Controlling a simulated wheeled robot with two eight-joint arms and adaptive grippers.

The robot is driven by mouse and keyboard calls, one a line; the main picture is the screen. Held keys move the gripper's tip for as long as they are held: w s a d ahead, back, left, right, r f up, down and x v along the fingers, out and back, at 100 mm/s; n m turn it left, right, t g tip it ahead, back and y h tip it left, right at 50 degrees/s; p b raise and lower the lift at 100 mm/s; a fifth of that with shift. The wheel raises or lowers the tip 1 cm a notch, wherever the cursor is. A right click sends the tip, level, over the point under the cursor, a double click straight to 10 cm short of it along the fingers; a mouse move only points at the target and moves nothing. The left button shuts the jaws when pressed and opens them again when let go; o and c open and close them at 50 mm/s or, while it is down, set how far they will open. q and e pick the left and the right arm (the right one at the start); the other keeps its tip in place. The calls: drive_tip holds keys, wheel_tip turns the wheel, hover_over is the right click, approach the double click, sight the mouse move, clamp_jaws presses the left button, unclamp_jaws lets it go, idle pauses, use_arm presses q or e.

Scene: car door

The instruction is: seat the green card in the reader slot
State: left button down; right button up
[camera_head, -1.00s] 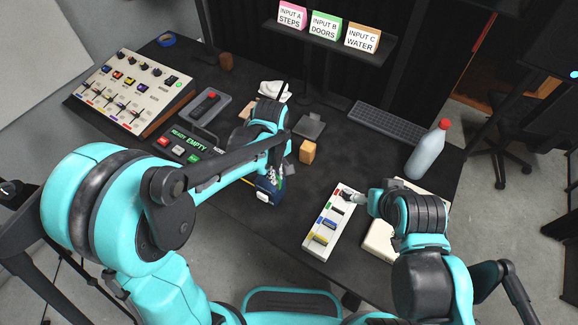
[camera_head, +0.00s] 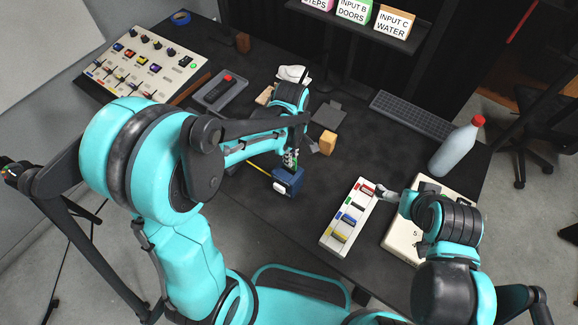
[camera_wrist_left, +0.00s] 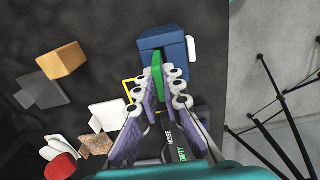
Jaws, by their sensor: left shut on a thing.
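My left gripper (camera_head: 291,158) is shut on the green card (camera_wrist_left: 157,72), held on edge between the fingers in the left wrist view (camera_wrist_left: 159,84). In that view the card's far end overlaps the near edge of a blue block (camera_wrist_left: 160,38) with a white tab, likely the reader. The block also shows in the head view (camera_head: 287,183), just below the fingertips. I cannot tell whether the card touches it or is in a slot. My right gripper (camera_head: 388,193) is by the far end of a white rack (camera_head: 335,240) with coloured pieces; its fingers are too small to read.
A wooden block (camera_head: 327,143) and a dark grey plate (camera_head: 325,118) lie beyond the blue block. A bottle (camera_head: 454,151) and keyboard (camera_head: 410,114) stand right. A control panel (camera_head: 143,62) and grey tray (camera_head: 220,95) are left. Bare tabletop lies between blue block and rack.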

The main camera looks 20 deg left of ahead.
use_arm(q)
drive_tip(key=shift+a+f, duration=0.2)
drive_tip(key=shift+a, duration=0.1)
drive_tip(key=shift+f, duration=0.25)
drive_tip(key=shift+f+b, duration=0.95)
drive_tip(key=shift+f, duration=0.75)
drive_tip(key=shift+f, duration=0.15)
drive_tip(key=c, duration=1.7)
unclamp_jaws()
